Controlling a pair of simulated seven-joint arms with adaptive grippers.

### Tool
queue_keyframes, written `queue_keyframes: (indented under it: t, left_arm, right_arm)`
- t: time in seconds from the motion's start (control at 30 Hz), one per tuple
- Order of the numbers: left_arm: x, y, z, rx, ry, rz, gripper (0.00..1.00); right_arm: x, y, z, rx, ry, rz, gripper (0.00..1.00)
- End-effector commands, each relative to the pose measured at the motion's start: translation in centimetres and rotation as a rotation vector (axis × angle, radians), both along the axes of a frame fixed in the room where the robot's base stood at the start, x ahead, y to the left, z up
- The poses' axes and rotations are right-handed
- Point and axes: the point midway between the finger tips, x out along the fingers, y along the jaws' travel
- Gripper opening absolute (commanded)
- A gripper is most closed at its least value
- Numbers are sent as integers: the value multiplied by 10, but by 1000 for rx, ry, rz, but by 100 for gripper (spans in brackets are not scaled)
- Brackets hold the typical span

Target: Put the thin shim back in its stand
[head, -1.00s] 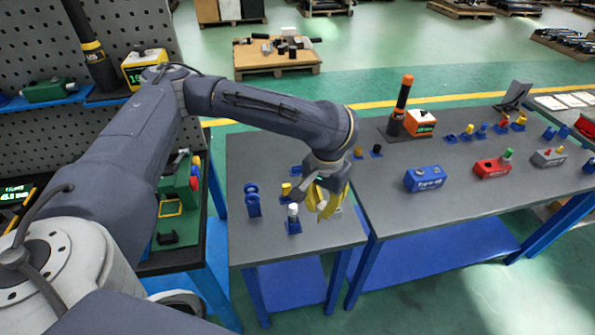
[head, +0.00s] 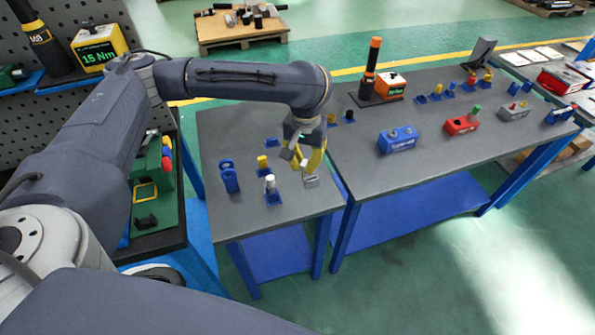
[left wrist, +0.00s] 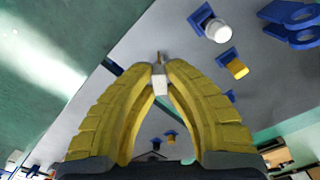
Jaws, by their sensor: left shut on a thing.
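My left gripper (head: 304,162) is above the near part of the left table, its yellow fingers closed in at the tips. In the left wrist view, the tips (left wrist: 160,78) are shut on a small pale piece (left wrist: 160,86), which I take to be the thin shim; the fingers hide part of it. A thin brownish tip shows just beyond it. A small light grey block (head: 312,181) sits on the table just below and right of the fingertips. I cannot tell whether it is the shim's stand. My right gripper is in neither view.
Left of the gripper are a blue stand with a white-topped piece (head: 270,184), one with a yellow piece (head: 262,163) and a tall blue double stand (head: 230,178). The right table holds a blue box (head: 398,140) and a red box (head: 461,124). The table's front edge is close.

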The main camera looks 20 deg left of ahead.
Motion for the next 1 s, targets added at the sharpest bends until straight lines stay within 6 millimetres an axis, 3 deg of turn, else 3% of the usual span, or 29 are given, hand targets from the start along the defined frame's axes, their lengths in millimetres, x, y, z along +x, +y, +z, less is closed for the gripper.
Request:
queue_keyframes:
  t: [0.2,0.4,0.7,1.0]
  left_arm:
    - [71,40,-6,0,3,-42,0]
    - [119,89,-10,-1,3,-173,0]
    - [158,159,-13,0,1,-430,0]
    - [170,199,-14,1,1,-714,0]
  right_arm:
    - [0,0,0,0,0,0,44]
    - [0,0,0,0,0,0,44]
    - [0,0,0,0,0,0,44]
    - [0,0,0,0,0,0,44]
